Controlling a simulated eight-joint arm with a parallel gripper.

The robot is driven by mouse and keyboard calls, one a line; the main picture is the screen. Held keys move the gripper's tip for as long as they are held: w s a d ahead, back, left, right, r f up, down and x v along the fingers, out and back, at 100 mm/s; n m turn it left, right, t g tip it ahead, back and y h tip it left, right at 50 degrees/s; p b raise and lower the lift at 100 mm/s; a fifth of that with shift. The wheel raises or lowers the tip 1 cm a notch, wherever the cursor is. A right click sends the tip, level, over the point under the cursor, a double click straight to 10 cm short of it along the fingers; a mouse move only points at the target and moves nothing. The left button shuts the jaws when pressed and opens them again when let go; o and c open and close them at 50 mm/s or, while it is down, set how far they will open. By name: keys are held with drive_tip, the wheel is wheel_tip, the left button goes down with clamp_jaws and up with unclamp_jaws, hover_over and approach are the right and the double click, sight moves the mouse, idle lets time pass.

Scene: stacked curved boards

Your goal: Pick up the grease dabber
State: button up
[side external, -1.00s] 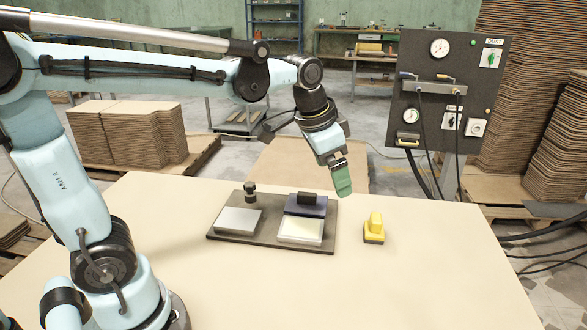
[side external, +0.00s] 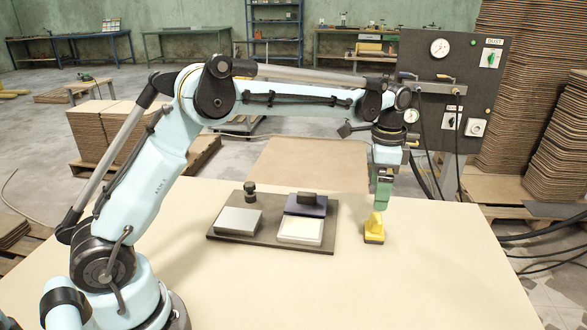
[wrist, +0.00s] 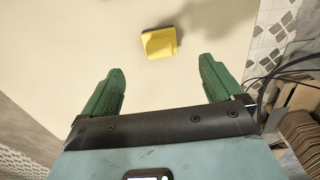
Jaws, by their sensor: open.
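A yellow tool with an upright grip and a dark base (side external: 374,228) stands on the table, right of the dark tray; it may be the grease dabber, but no label shows. In the wrist view the yellow tool (wrist: 160,43) lies ahead of the fingertips, between their lines. My gripper (side external: 382,205) points down just above it, its green fingers overlapping its top in the side view. In the wrist view my gripper (wrist: 161,66) is open, with nothing between the fingers.
The dark tray (side external: 214,236) holds a grey plate (side external: 237,221), a small dark knobbed piece (side external: 250,192), a dark purple block with a black handle (side external: 305,204) and a white pad (side external: 300,230). A gauge panel (side external: 440,60) stands behind. The table's front right is clear.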

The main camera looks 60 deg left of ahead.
sight(377, 217)
wheel_tip(377, 217, down, 5)
drive_tip(key=shift+f, duration=0.2)
drive_tip(key=shift+w+d+f, duration=0.1)
drive_tip(key=shift+f, duration=1.2)
drive_tip(key=shift+d+f, duration=0.1)
drive_tip(key=shift+f, duration=1.2)
drive_tip(key=shift+c, duration=0.4)
drive_tip(key=c, duration=1.1)
drive_tip(key=shift+r, duration=0.1)
